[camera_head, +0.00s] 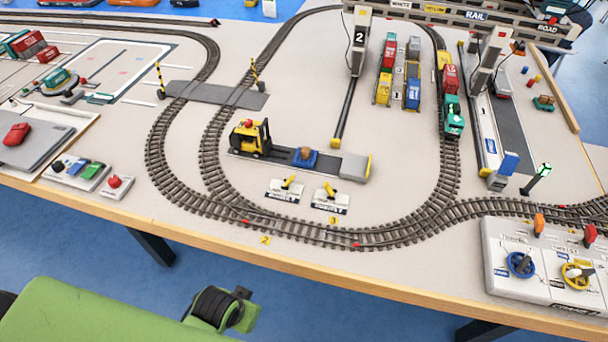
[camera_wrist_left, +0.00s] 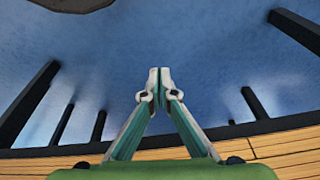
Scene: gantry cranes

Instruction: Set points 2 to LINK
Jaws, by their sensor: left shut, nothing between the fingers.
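Two small white lever plates stand inside the track loop, a left one (camera_head: 283,193) and a right one (camera_head: 329,203). Each carries a yellow lever, the left lever (camera_head: 290,182) and the right lever (camera_head: 330,190); their plate lettering is too small to read. A yellow tag marked 2 (camera_head: 265,240) lies in front of the track, below the left plate. A yellow tag marked 3 (camera_head: 333,220) lies just below the right plate. My left gripper (camera_wrist_left: 160,75) is shut and empty, over the blue floor in the left wrist view. My right gripper is not in view.
A yellow loader (camera_head: 250,138) and a grey track bed stand behind the levers. A white control box (camera_head: 500,255) with knobs is at the right front. The table's wooden front edge (camera_head: 190,240) lies between my left arm and the track.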

